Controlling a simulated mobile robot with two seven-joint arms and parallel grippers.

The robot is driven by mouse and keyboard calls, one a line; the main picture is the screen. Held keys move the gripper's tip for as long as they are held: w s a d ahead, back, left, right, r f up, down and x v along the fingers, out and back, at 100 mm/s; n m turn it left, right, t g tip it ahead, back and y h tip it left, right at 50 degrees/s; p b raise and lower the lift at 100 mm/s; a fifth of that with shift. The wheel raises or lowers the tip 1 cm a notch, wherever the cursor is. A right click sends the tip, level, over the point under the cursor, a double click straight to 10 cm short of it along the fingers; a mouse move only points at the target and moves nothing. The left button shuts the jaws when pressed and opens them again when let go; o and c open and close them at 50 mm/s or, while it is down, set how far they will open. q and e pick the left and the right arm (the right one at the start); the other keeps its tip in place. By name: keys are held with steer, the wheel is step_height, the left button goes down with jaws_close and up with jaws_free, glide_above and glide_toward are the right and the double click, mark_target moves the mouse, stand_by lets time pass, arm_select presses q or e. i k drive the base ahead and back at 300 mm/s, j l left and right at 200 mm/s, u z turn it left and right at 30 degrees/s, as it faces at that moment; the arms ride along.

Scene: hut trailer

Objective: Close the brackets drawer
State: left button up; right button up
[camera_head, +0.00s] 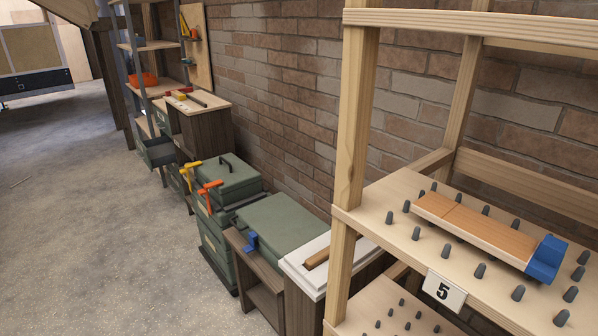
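A dark green-grey drawer (159,153) stands pulled out at the far left middle, beside a dark wooden cabinet (215,132) with a light top. Its open top faces up; its contents and any label are too small to make out, so I cannot tell whether it is the brackets drawer. Other drawer fronts near it are partly hidden and small. Neither of my grippers is in view.
Green cases (222,180) and low cabinets line the brick wall. An orange item (143,80) lies on the far rack. The concrete floor (80,230) at left is clear.

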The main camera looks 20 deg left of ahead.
mark_target(156, 152)
steer(key=u, duration=1.55)
steer(key=i+j+u, duration=0.1)
steer(key=i, duration=4.75)
